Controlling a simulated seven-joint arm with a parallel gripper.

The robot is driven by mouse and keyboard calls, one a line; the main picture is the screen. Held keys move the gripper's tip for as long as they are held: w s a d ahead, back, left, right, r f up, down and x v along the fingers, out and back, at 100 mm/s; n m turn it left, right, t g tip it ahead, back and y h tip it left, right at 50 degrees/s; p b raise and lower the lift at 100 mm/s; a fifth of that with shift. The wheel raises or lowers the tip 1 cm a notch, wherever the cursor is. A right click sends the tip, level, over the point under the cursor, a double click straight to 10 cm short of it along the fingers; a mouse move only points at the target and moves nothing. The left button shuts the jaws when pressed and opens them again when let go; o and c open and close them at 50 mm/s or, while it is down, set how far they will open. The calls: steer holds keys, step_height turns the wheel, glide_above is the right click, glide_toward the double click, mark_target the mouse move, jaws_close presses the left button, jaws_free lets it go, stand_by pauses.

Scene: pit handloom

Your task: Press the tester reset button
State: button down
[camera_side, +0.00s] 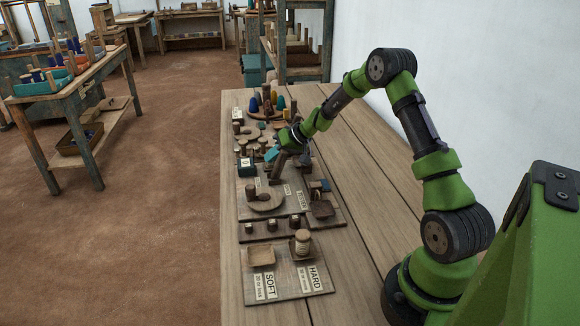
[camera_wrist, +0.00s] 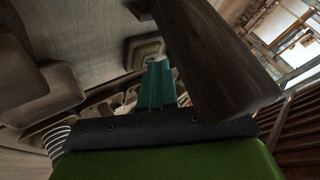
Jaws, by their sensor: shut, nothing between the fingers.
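My gripper (camera_side: 272,153) is over the middle board on the bench, with its teal fingers together and empty. In the wrist view the shut fingers (camera_wrist: 159,68) point at a small square wooden piece with a raised rim (camera_wrist: 143,50); I cannot tell whether they touch it. The tester board (camera_side: 290,204) carries a dark tilted lever (camera_side: 278,166), a blue box with a white face (camera_side: 247,166) and a round wooden ring (camera_side: 265,201). The lever's broad dark wood (camera_wrist: 215,65) fills the right of the wrist view. I cannot tell which part is the reset button.
A front board (camera_side: 285,285) has trays labelled SOFT and HARD, with a wooden spool (camera_side: 302,242) in the HARD tray. Pegs and coloured cones (camera_side: 267,100) crowd the far end. The right side of the bench (camera_side: 355,170) is clear.

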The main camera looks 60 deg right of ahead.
mark_target(273, 164)
steer(key=shift+s+f, duration=0.1)
steer(key=shift+r, duration=1)
steer(key=shift+r, duration=2.55)
